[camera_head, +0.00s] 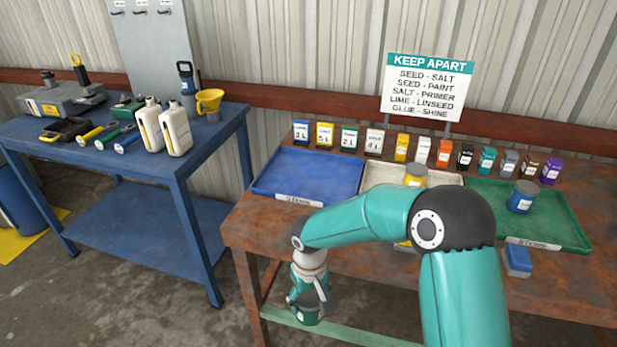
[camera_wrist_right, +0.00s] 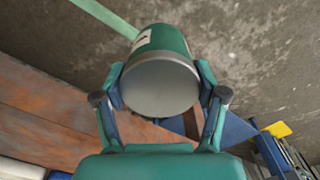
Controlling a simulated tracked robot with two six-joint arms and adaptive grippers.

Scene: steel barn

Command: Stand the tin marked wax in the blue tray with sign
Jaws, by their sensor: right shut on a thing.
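My right gripper (camera_head: 309,290) is shut on a green tin (camera_head: 304,315), held in front of the table's front left corner, apart from the trays. In the right wrist view the green tin (camera_wrist_right: 163,75) sits between both fingers (camera_wrist_right: 160,88), its grey end facing the camera. A bit of white label shows, but its writing cannot be read, so I cannot tell if it says wax. The blue tray (camera_head: 310,175) lies empty at the table's left, with a small label on its front edge that I cannot read clearly. My left gripper is out of view.
A cream tray (camera_head: 376,173) with a yellow-topped tin (camera_head: 415,174) and a green tray (camera_head: 560,226) with a blue tin (camera_head: 522,197) stand further right. Another blue tin (camera_head: 517,261) is near the front edge. Small containers and a sign (camera_head: 427,86) line the back. A blue bench (camera_head: 190,160) stands left.

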